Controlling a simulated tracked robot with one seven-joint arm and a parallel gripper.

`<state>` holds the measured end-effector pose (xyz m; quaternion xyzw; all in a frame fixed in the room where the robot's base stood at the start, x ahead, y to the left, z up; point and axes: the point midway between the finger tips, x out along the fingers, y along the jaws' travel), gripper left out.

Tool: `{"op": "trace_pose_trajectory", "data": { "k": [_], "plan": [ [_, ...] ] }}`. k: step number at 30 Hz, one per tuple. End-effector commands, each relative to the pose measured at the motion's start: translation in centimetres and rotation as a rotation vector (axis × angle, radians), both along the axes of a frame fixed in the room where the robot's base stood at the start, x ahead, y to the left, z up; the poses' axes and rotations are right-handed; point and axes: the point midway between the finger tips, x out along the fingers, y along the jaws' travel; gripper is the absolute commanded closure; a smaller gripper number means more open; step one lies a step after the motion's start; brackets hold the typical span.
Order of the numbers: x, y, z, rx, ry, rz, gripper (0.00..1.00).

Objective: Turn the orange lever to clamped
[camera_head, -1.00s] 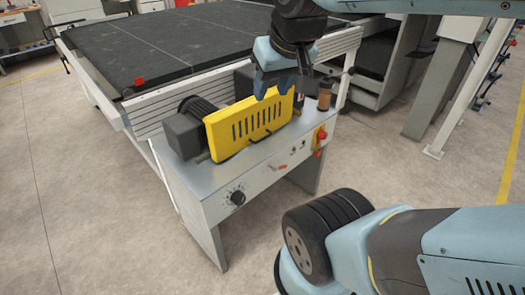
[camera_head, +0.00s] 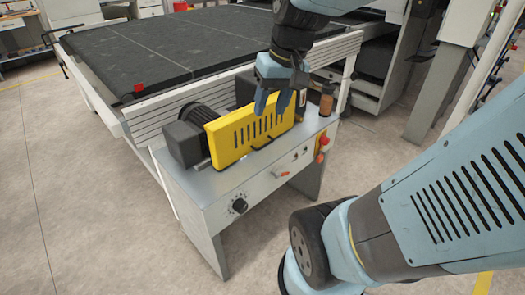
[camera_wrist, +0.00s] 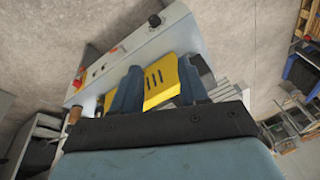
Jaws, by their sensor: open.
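The orange lever (camera_head: 281,173) is small and sits on the front panel of the grey machine cabinet, between a black dial and the red button. It points left in the head view. In the wrist view the lever (camera_wrist: 113,50) is a small red-orange spot on the panel. My gripper (camera_head: 272,103) is open and empty, pointing down over the yellow slotted guard (camera_head: 229,143). It is above and behind the lever, well apart from it. In the wrist view the guard (camera_wrist: 160,78) shows between my two fingers.
A black dial (camera_head: 239,205) is left of the lever. A red button on a yellow box (camera_head: 323,143) is to its right. A brown cylinder (camera_head: 326,104) and a dark motor (camera_head: 186,137) stand on the cabinet. The floor before the panel is clear.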

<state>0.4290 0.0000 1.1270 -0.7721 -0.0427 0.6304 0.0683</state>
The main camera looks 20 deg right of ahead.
Motion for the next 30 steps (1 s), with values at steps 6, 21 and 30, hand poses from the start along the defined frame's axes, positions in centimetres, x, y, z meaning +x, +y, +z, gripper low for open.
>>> {"op": "trace_pose_trajectory", "data": {
  "k": [6,21,30],
  "plan": [
    [2.5,-0.4,-3.3,0.149,0.158,-0.015,0.56],
    [8.1,-2.5,-10.7,0.576,0.357,-0.089,0.56],
    [11.3,-5.2,-15.6,0.857,0.366,-0.178,0.56]
  ]
}}
